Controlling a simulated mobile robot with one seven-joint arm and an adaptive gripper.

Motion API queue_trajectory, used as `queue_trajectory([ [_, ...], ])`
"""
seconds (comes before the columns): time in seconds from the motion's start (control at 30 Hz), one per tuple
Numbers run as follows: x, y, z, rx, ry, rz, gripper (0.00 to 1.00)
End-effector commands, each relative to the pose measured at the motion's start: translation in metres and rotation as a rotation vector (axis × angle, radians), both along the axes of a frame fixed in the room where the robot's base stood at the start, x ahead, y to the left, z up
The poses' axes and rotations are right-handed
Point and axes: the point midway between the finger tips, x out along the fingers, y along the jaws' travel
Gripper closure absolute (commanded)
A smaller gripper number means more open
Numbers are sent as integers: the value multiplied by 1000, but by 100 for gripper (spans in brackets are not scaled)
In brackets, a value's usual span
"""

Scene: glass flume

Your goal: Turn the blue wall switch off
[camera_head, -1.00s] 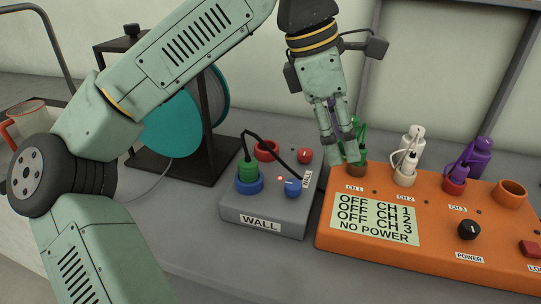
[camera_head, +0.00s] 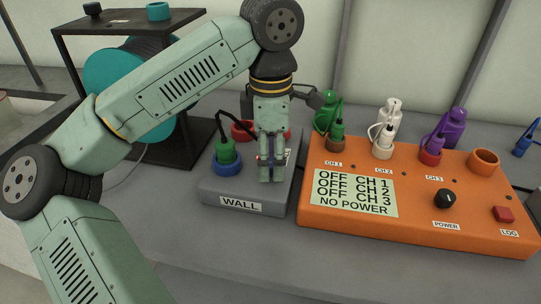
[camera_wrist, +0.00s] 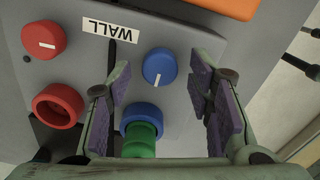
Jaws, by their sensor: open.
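The blue wall switch is a round blue knob (camera_wrist: 159,66) with a white pointer line, on the grey wall box (camera_head: 225,197). In the wrist view its line points down the picture, towards the blue socket. My gripper (camera_head: 271,178) is over the box's right part, fingers pointing down, and hides the knob in the head view. In the wrist view my gripper (camera_wrist: 161,80) is open, with its padded fingers apart to the left and right of the knob. The knob appears between or just beyond the fingertips; contact cannot be told.
A green plug (camera_head: 225,152) sits in the blue socket (camera_head: 228,168), left of my gripper. A red knob (camera_wrist: 43,39) and red socket (camera_wrist: 57,105) share the box. The orange box (camera_head: 410,197) with several plugs stands close at the right. A reel (camera_head: 111,80) stands behind left.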

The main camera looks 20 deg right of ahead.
Motion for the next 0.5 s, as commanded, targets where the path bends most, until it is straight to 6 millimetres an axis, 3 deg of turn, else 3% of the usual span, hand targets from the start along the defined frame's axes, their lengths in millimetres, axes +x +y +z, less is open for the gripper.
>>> queue_trajectory([
  [0.33,0,0,-4,-1,0,0,53],
  [0.5,0,0,-4,-1,0,0,65],
])
